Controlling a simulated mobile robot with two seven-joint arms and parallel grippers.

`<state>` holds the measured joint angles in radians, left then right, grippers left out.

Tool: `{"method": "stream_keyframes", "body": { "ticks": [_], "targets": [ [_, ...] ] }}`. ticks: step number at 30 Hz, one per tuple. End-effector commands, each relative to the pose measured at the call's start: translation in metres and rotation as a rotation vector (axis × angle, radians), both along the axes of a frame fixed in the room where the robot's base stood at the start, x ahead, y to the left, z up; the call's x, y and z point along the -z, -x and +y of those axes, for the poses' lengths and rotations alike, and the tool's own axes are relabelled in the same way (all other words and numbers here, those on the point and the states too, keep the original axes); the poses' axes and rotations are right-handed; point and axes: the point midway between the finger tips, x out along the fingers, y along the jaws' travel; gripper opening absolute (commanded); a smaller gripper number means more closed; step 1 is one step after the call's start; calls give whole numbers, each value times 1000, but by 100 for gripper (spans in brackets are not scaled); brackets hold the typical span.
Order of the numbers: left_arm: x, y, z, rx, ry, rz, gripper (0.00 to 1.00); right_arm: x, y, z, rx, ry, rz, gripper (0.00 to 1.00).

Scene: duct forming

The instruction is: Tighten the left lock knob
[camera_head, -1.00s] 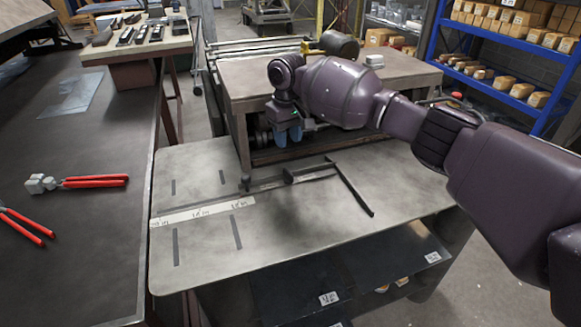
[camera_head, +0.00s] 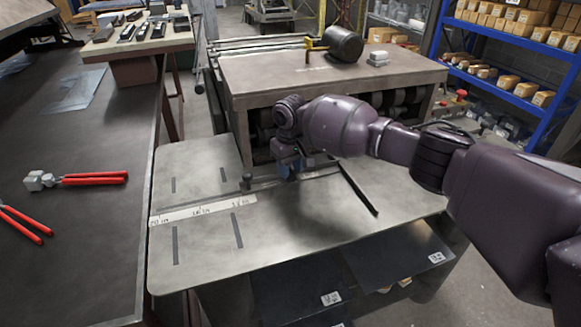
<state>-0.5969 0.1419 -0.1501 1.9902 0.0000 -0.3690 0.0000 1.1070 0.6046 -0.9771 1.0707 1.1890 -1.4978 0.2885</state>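A dark bar gauge (camera_head: 267,184) lies across the grey metal plate (camera_head: 290,228). A small dark upright knob (camera_head: 246,180) stands at its left end; this looks like the left lock knob. A dark arm (camera_head: 358,188) of the gauge slants toward the plate's front right. My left gripper is not in view.
A white ruler strip (camera_head: 203,209) lies on the plate's left. Red-handled pliers (camera_head: 92,179) lie on the dark left table (camera_head: 80,240). The plate's front is clear.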

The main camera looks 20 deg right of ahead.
Motion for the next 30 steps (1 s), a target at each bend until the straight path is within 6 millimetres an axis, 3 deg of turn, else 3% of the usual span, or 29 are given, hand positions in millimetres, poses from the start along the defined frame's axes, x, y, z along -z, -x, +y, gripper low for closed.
{"method": "stream_keyframes", "body": {
  "ticks": [5,12,23,30],
  "targets": [
    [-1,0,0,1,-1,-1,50,0,0,0,0,0,0,36],
    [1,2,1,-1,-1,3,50,0,0,0,-1,0,0,0],
    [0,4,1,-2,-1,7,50,0,0,0,-33,-1,1,0],
    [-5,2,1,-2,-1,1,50,0,1,1,-162,-1,2,0]
  ]
}}
